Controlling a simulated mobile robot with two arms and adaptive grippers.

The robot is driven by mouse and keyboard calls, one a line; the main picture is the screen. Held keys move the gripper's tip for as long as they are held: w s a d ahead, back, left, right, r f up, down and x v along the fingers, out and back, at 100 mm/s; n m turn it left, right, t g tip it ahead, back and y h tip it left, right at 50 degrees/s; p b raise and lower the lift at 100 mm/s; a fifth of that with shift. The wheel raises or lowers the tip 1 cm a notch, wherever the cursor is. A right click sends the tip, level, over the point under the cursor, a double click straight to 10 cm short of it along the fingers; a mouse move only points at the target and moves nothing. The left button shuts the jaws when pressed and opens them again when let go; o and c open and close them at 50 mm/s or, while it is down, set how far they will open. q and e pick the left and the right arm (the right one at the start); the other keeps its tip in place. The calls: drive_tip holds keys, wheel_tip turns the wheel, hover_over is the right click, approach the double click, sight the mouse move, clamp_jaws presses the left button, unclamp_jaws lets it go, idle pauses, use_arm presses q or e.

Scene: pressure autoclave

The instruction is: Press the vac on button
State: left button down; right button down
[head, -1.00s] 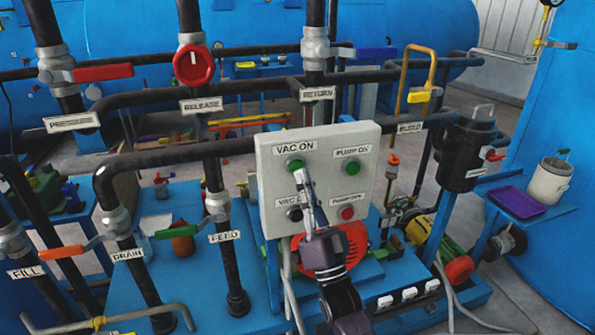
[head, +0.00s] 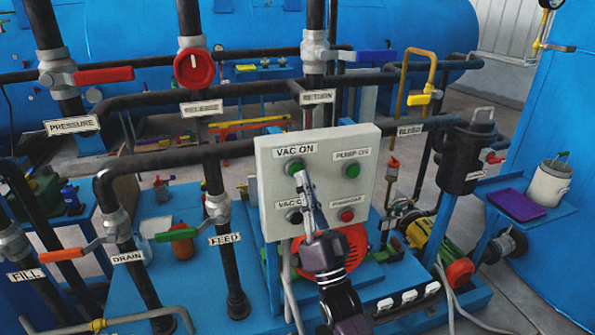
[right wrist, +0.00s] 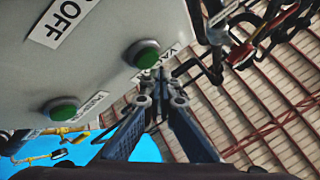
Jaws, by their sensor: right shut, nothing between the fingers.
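The green vac on button (head: 295,168) sits at the upper left of the grey control panel (head: 268,187), under a VAC ON label (head: 294,151). In the right wrist view the vac on button (right wrist: 145,53) is just beyond my fingertips. My right gripper (head: 301,177) is shut and empty, its fingers pointing up at the panel and overlapping the button's lower edge. It also shows in the right wrist view (right wrist: 158,77). I cannot tell whether the tips touch the button. My right fingers partly hide the lower-left label. My left gripper is not in view.
The panel also has a green pump on button (head: 351,171), a dark vac off button (head: 293,216) and a red pump off button (head: 346,216). Black pipes with valves, such as the green-handled feed valve (head: 180,234), stand left of the panel. A black canister (head: 468,157) is at right.

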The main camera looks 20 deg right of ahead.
drive_tip(key=shift+w, duration=0.2)
drive_tip(key=shift+w+b, duration=0.3)
